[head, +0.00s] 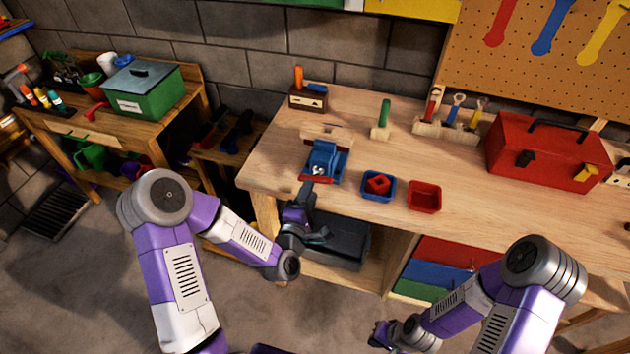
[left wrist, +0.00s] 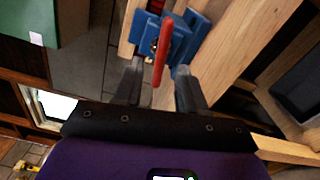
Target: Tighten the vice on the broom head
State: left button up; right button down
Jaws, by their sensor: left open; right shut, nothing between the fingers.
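The blue vice (head: 322,158) stands at the left front of the wooden workbench. Its red handle (head: 316,180) faces the front edge. A light wooden piece (head: 327,132), perhaps the broom head, shows at the back of the vice; I cannot tell how it sits in the jaws. My left gripper (head: 304,188) is open just in front of the handle. In the left wrist view the vice (left wrist: 178,40) is ahead and the red handle (left wrist: 161,55) appears between the open fingers (left wrist: 159,80), with no grip on it. My right gripper (head: 381,335) is shut and empty, low before the bench.
A blue bin (head: 365,190) holding a red piece and a red bin (head: 424,188) stand right of the vice. A red toolbox (head: 545,150) is farther right. A dark box (head: 338,245) sits below the bench top. The bench's front edge is close to my left gripper.

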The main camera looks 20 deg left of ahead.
aim_at(315, 178)
pick_arm(q)
jog(key=w, duration=0.5)
jog(key=shift+w+d, duration=0.1)
jog(key=shift+w, duration=0.3)
jog(key=shift+c, duration=0.3)
grip_shut()
jog(key=shift+f+m+b, duration=0.2)
jog(key=shift+m+b, duration=0.6)
jog(key=shift+b, duration=0.2)
jog(key=shift+r+m+b, duration=0.1)
jog(key=shift+m+b, duration=0.2)
jog(key=shift+m, duration=0.1)
